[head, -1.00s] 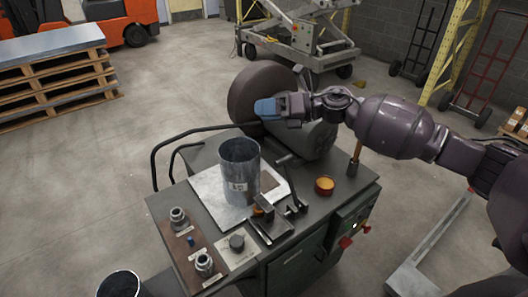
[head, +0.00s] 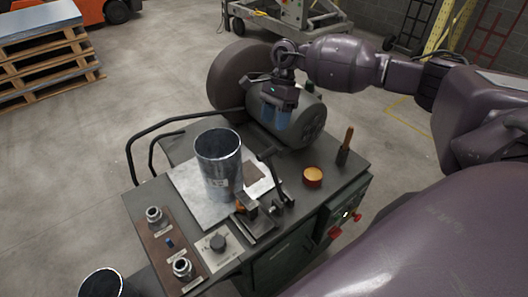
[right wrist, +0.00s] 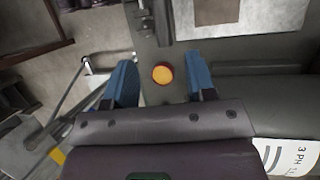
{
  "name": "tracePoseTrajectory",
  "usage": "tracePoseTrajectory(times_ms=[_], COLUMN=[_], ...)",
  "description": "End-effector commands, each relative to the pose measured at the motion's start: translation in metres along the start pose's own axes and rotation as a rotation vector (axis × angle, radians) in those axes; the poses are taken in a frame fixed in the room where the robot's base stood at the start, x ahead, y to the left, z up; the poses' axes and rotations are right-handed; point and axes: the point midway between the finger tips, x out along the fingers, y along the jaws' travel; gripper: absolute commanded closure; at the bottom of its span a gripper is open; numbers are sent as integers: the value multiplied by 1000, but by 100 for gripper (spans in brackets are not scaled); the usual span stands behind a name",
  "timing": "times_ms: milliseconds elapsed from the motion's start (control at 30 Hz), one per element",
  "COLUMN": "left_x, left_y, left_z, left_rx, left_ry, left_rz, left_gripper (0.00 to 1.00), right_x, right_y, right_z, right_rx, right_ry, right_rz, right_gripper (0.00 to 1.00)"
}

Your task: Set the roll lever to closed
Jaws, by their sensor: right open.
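A dark lever (head: 272,178) stands on the machine's bench top, right of the grey metal cylinder (head: 218,165); its label, if any, is too small to read. My right gripper (head: 276,120) points down in front of the grey motor drum, behind the lever. Its two blue fingers are apart and empty; they also show in the right wrist view (right wrist: 161,82). The lever is not clearly visible in the wrist view. My left gripper is not in view.
An orange-topped round pot (head: 313,177) and an upright wooden handle (head: 347,142) stand right of the lever. A clamp-like block (head: 250,208) is in front. A large dark wheel (head: 232,80) and a bent black rail (head: 150,130) bound the back and left.

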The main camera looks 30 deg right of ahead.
Motion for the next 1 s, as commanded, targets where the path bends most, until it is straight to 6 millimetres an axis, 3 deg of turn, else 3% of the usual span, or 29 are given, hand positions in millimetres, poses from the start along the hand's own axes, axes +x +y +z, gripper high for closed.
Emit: tracePoseTrajectory(times_ms=[167, 600, 1000], left_x=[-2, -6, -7], left_y=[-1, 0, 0], left_z=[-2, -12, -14], left_rx=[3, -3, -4], left_ry=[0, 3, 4], left_rz=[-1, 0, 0], left_gripper=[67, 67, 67], right_x=[18, 88, 107], right_y=[0, 0, -1], right_z=[1, 1, 1], right_rx=[-1, 2, 2], right_ry=[-2, -4, -3], right_rz=[1, 0, -2], right_gripper=[49, 49, 49])
